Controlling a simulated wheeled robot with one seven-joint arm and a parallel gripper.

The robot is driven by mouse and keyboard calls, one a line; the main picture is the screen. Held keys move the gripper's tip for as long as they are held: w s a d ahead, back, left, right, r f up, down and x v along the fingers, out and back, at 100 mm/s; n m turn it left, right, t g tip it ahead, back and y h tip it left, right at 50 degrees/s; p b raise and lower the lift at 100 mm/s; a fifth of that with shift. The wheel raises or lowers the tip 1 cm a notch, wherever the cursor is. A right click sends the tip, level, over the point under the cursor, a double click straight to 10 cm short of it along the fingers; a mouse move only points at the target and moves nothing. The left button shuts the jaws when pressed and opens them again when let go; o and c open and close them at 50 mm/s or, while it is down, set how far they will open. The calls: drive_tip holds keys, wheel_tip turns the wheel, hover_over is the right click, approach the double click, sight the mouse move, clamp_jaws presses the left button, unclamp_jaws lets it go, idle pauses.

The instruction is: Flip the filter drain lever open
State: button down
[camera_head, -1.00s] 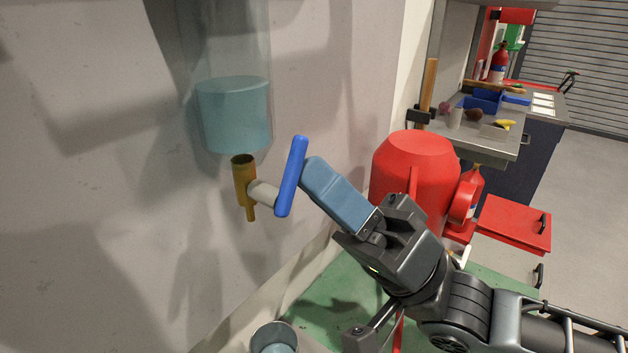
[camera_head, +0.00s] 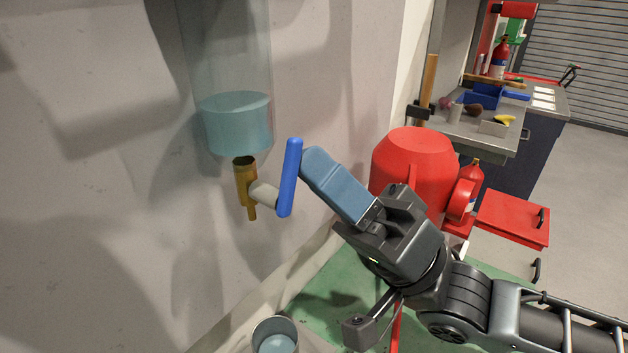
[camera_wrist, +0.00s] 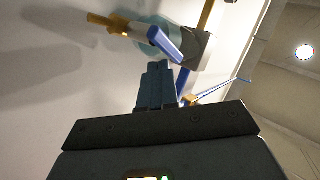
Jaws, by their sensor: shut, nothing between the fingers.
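The filter drain lever (camera_head: 290,178) is a blue bar, standing nearly upright and leaning slightly right at its top. A pale stem joins it to a brass valve (camera_head: 246,188) under a clear filter bowl (camera_head: 235,125) holding bluish liquid. My gripper (camera_head: 312,158) is shut and empty, its blue fingers beside the lever's upper right side. Whether they touch it cannot be told. In the wrist view the lever (camera_wrist: 166,42) shows just beyond the shut fingertips (camera_wrist: 158,68), with the brass valve (camera_wrist: 108,22) to the upper left.
A metal bucket (camera_head: 274,322) with some liquid in it stands below the valve. A large red drum-like body (camera_head: 414,160) is behind my gripper, with a red tray (camera_head: 513,218) to its right. A cluttered workbench (camera_head: 480,135) is farther back. The wall left of the valve is clear.

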drive_tip(key=shift+r+p, duration=0.65)
idle(0.5)
drive_tip(key=shift+f, duration=0.1)
idle(0.3)
wheel_tip(320, 180, down, 7)
drive_tip(key=b, duration=0.4)
idle(0.8)
drive_tip(key=shift+f, duration=0.15)
wheel_tip(320, 180, down, 5)
drive_tip(key=b, duration=0.3)
drive_tip(key=shift+b, duration=0.3)
